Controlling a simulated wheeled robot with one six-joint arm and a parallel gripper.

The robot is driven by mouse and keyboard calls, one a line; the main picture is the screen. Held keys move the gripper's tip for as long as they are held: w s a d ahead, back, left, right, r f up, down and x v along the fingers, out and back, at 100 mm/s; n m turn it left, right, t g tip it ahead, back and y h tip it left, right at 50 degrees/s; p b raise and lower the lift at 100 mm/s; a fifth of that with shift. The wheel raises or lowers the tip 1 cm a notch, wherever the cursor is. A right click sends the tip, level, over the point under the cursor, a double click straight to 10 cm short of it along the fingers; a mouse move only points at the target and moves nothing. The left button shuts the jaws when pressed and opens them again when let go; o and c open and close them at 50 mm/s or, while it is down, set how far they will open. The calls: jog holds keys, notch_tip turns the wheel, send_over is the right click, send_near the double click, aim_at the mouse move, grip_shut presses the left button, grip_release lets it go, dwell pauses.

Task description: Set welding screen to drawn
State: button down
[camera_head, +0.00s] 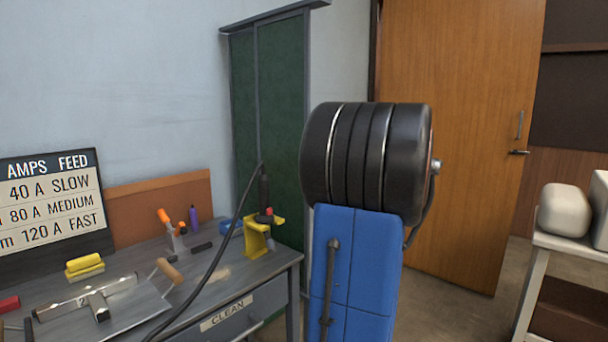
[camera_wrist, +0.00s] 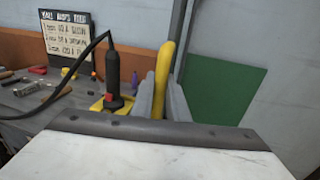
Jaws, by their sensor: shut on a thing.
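The welding screen is a dark green panel (camera_head: 275,125) in a grey frame under a top rail, standing behind the bench's right end. It also shows in the wrist view as a green panel (camera_wrist: 222,92) to the right of a grey upright. My gripper (camera_wrist: 162,100) has its two grey fingers shut on an upright yellow handle (camera_wrist: 164,70). The handle stands in front of the grey upright at the panel's left edge; how it joins the screen is hidden. Neither gripper nor handle shows in the head view.
A workbench (camera_head: 225,300) holds tools, a torch (camera_head: 264,190) with a trailing cable and a yellow stand (camera_head: 258,238). An AMPS FEED board (camera_head: 50,205) stands at left. A black drum shape over a blue body blocks the middle. A wooden door (camera_head: 460,130) is behind.

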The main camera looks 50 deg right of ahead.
jog(key=shift+s+f, duration=0.1)
jog(key=shift+s, duration=2.6)
jog(key=c, duration=1.7)
grip_release()
jog(key=shift+s, duration=0.15)
jog(key=s+d, duration=0.1)
jog(key=s, duration=0.4)
jog(key=s+d, duration=0.1)
jog(key=s, duration=0.5)
jog(key=s+d, duration=0.1)
jog(key=s, duration=0.5)
jog(key=shift+d, duration=0.2)
